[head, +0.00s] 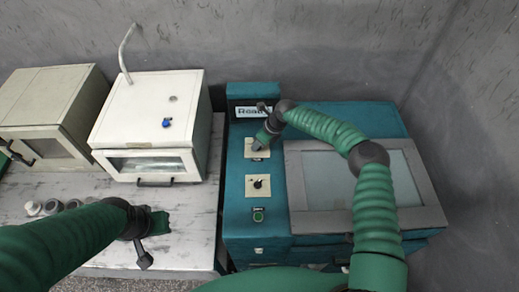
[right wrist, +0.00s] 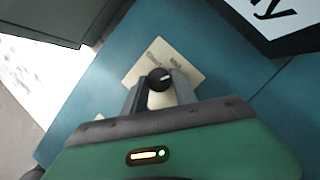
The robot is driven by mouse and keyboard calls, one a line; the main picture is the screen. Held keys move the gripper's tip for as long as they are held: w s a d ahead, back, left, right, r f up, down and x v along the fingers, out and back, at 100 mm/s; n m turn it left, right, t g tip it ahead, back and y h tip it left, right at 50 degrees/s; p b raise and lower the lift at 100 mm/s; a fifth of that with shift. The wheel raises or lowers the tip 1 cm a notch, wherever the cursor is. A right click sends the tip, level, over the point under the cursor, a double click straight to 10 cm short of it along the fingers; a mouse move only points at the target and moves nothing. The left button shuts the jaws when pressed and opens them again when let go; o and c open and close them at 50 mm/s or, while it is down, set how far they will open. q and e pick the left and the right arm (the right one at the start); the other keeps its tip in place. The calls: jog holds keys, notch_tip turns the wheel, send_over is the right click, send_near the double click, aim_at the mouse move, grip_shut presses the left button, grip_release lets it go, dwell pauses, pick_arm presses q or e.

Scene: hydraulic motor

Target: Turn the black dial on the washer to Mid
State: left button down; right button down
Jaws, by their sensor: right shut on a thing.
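The washer (head: 240,237) is a teal machine on the right in the head view. My right gripper (head: 261,143) is over the upper cream plate (head: 249,152) on its control strip. In the right wrist view its two grey fingers (right wrist: 155,90) are shut on the black dial (right wrist: 159,75), one on each side. The dial sits on the cream plate (right wrist: 187,68), whose printed labels are too small and blurred to read. A second black dial (head: 258,184) is on a lower cream plate, apart from the gripper. My left gripper (head: 146,232) is at lower left, its jaws unclear.
A green button (head: 258,215) is below the lower dial. A grey-framed window (head: 300,180) fills the washer's right side. A white oven-like box (head: 150,115) and a beige box (head: 45,105) stand on the bench (head: 190,225) at left, with several small cylinders (head: 52,207) in front.

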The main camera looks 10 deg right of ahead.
jog(key=n+b, duration=0.2)
jog(key=b, duration=0.1)
jog(key=shift+w+f+g, duration=0.2)
jog(key=shift+g, duration=0.1)
jog(key=shift+d+r+n+g+y+b, duration=0.15)
jog(key=shift+n+g+y+b, duration=0.25)
jog(key=shift+n+b, duration=0.75)
jog(key=shift+n, duration=0.25)
jog(key=shift+r, duration=0.15)
jog(key=c, duration=1.3)
grip_release()
jog(key=shift+c, duration=0.2)
jog(key=o, duration=0.3)
jog(key=shift+w, duration=0.1)
jog(key=shift+o, duration=0.2)
